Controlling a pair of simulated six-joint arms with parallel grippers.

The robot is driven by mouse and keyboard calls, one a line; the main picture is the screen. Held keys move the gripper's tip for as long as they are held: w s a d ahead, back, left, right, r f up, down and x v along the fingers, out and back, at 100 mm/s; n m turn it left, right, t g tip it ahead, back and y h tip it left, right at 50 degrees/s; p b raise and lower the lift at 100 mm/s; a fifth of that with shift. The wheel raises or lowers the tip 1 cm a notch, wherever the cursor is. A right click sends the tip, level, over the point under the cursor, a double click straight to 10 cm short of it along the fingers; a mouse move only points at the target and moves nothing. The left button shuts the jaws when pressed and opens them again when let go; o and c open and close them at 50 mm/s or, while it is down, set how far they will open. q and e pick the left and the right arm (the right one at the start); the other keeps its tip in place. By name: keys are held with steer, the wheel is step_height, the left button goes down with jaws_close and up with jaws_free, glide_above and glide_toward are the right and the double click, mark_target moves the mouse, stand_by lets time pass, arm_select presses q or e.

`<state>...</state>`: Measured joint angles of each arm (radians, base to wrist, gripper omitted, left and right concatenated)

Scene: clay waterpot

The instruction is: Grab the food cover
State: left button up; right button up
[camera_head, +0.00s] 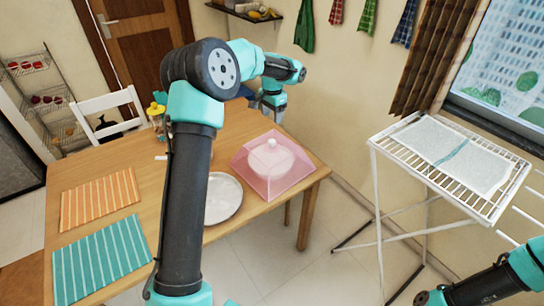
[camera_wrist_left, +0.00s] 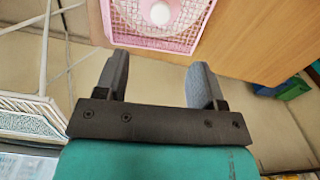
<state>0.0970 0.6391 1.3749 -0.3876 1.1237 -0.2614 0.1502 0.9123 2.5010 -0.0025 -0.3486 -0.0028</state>
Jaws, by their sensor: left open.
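The food cover (camera_head: 253,177) is a pink, see-through, sloped-sided cover with a white knob on top, standing at the right end of the wooden table. A round white shape shows inside it. My left gripper (camera_head: 272,111) is behind the cover in the head view, apart from it. In the left wrist view, my left gripper (camera_wrist_left: 158,70) has its two fingers spread with nothing between them. The pink mesh of the cover (camera_wrist_left: 130,39) and its white knob (camera_wrist_left: 160,14) lie beyond the fingertips at the top. My right gripper is outside the frames.
The wooden table (camera_head: 145,162) carries a round plate (camera_head: 222,198) beside the cover, an orange striped mat (camera_head: 98,200) and a teal striped mat (camera_head: 100,263). A bottle with a yellow top (camera_head: 156,112) stands at the far side. A white drying rack (camera_head: 375,185) stands to the right.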

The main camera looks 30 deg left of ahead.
mark_target(272, 141)
arm_select(q)
step_height(272, 141, down, 8)
steer(key=shift+r, duration=0.1)
stand_by(0.4)
step_height(272, 141, down, 5)
steer(key=shift+s+f, duration=0.1)
stand_by(0.6)
jaws_close()
stand_by(0.4)
